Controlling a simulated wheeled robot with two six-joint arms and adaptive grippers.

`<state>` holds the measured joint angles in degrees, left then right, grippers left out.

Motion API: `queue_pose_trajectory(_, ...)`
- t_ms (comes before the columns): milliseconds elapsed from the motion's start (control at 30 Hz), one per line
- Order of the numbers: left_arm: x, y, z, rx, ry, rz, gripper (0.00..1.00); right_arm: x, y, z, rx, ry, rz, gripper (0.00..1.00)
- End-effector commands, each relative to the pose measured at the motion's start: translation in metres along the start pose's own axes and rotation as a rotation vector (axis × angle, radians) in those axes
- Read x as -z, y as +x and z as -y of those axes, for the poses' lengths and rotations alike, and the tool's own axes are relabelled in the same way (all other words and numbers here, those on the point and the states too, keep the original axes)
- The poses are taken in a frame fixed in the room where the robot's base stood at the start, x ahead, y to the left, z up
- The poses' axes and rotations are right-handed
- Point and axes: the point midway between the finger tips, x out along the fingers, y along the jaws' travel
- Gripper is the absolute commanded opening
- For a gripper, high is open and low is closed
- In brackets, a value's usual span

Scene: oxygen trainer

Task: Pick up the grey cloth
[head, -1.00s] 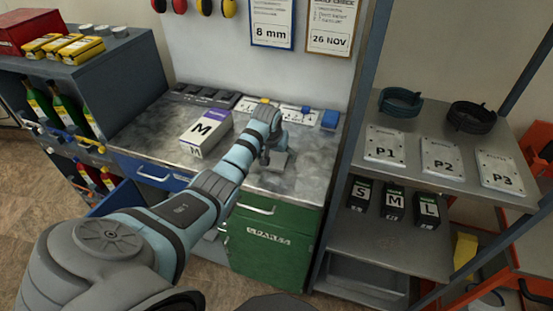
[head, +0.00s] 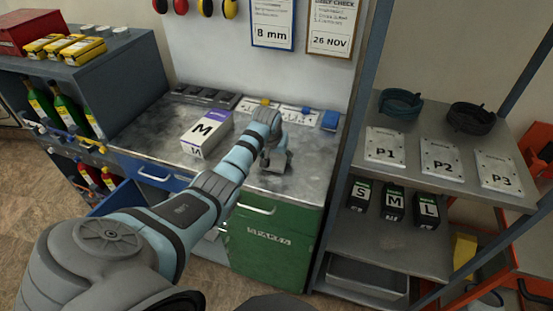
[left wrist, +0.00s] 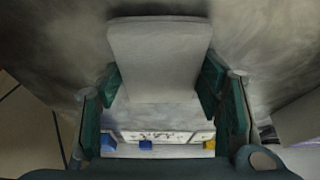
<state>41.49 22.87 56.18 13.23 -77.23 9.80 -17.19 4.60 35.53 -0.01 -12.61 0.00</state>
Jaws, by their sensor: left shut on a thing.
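The grey cloth (left wrist: 160,60) is a pale, flat, folded-looking piece in the left wrist view. It lies between the two green fingers of my left gripper (left wrist: 160,88), which hold it at both sides. In the head view my left gripper (head: 274,158) is low over the right part of the grey worktop (head: 300,185), near its front edge. The cloth (head: 281,163) shows there only as a small grey patch at the fingers. I cannot tell whether it is clear of the worktop. My right gripper is not in view.
A white and purple box marked M (head: 207,132) stands left of the gripper. Labelled cards and a blue block (head: 330,120) lie along the back. A green cabinet (head: 270,245) is below. A shelf rack (head: 400,170) with plates and small boxes stands at the right.

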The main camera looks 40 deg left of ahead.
Motion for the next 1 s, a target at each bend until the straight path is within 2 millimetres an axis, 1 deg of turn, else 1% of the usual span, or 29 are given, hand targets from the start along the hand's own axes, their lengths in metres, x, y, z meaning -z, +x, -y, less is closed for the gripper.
queue_pose_trajectory(167,-0.003,0.002,-0.002,-0.004,-0.001,0.007,0.35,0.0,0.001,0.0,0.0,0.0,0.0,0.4)
queue_pose_trajectory(267,-0.001,-0.001,-0.002,-0.005,0.0,0.004,0.34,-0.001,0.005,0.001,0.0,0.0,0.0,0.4)
queue_pose_trajectory(367,0.006,-0.015,-0.001,-0.004,-0.001,0.003,0.34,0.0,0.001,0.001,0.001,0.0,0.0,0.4)
queue_pose_trajectory(467,0.016,-0.039,0.0,-0.003,-0.001,0.0,0.34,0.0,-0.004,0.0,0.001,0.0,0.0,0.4)
queue_pose_trajectory(567,0.031,-0.074,0.0,-0.002,-0.002,-0.003,0.34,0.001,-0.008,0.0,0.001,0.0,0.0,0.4)
queue_pose_trajectory(600,0.038,-0.089,0.001,-0.002,-0.003,-0.004,0.34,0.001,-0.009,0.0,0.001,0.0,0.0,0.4)
queue_pose_trajectory(700,0.053,-0.125,0.0,-0.003,-0.003,-0.003,0.34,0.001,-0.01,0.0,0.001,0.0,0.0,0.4)
queue_pose_trajectory(800,0.065,-0.154,0.0,-0.004,-0.002,-0.001,0.34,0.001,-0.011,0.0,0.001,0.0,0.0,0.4)
queue_pose_trajectory(900,0.073,-0.175,0.0,-0.004,-0.002,0.001,0.34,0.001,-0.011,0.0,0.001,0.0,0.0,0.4)
queue_pose_trajectory(1000,0.077,-0.185,0.0,-0.002,-0.002,0.003,0.34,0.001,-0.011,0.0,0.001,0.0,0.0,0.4)
